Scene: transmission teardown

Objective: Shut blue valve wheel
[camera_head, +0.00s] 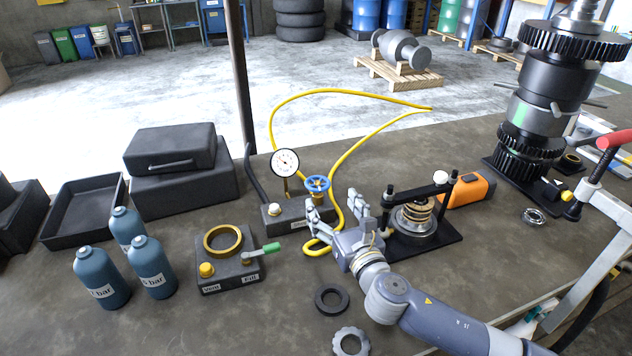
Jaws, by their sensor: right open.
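The blue valve wheel (317,184) sits on top of a brass stem on a dark block (284,216) in the middle of the bench. A round pressure gauge (285,162) stands to its left on the same block. My right gripper (331,207) comes in from the lower right. Its two fingers are spread and empty, just in front of and below the wheel. I cannot tell whether a finger touches the block. My left gripper does not show.
A yellow hose (345,157) loops behind and beside the wheel. A spring press (417,220) stands close to the right of my gripper. A base with a brass ring (222,239) and several blue bottles (150,268) stand at left. A black ring (331,301) lies in front.

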